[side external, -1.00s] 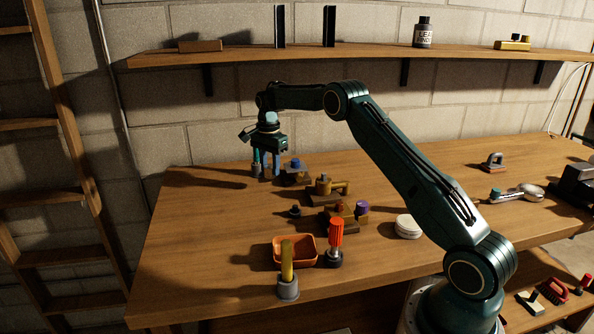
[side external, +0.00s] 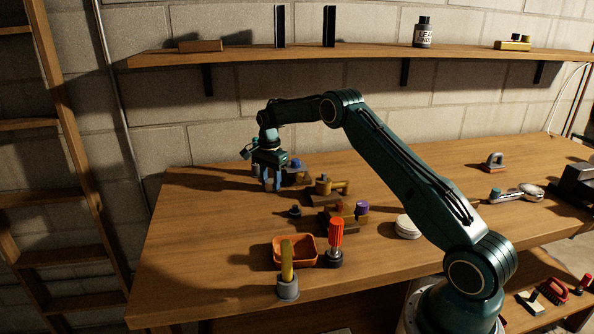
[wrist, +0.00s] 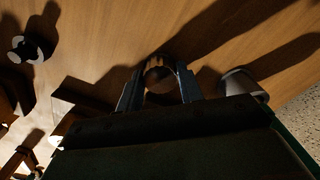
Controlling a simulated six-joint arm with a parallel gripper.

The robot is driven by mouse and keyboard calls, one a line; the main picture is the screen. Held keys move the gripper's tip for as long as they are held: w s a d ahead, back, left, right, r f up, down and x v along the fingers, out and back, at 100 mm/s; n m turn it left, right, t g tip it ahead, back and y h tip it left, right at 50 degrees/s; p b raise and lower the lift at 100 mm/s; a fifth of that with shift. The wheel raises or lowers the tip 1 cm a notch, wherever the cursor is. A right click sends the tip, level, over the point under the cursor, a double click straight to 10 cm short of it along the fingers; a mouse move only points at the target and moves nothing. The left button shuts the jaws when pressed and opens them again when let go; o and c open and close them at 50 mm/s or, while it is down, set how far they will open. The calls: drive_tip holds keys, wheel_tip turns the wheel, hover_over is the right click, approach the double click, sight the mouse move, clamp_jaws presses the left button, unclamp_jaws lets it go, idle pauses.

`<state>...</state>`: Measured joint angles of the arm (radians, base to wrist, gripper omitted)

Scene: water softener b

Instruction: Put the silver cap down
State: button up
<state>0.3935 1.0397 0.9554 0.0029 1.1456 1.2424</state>
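The silver cap (wrist: 161,62) shows in the wrist view as a short, shiny, hollow piece with a brownish middle. It lies between the two fingers of my gripper (wrist: 160,88), which look closed against its sides. In the side view my gripper (side external: 271,186) points down, low over the left rear of the table. The cap cannot be made out there. Whether it touches the table is unclear.
A grey cylindrical piece (wrist: 241,84) stands close right of my gripper in the wrist view. Brown valve pieces (side external: 324,186) stand to the right in the side view. An orange tray (side external: 276,256) is nearer the front. The table's left part is clear.

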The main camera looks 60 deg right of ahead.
sight(271, 181)
drive_tip(key=o, duration=0.3)
wheel_tip(271, 181, up, 12)
drive_tip(key=shift+r, duration=0.15)
idle(0.7)
idle(0.5)
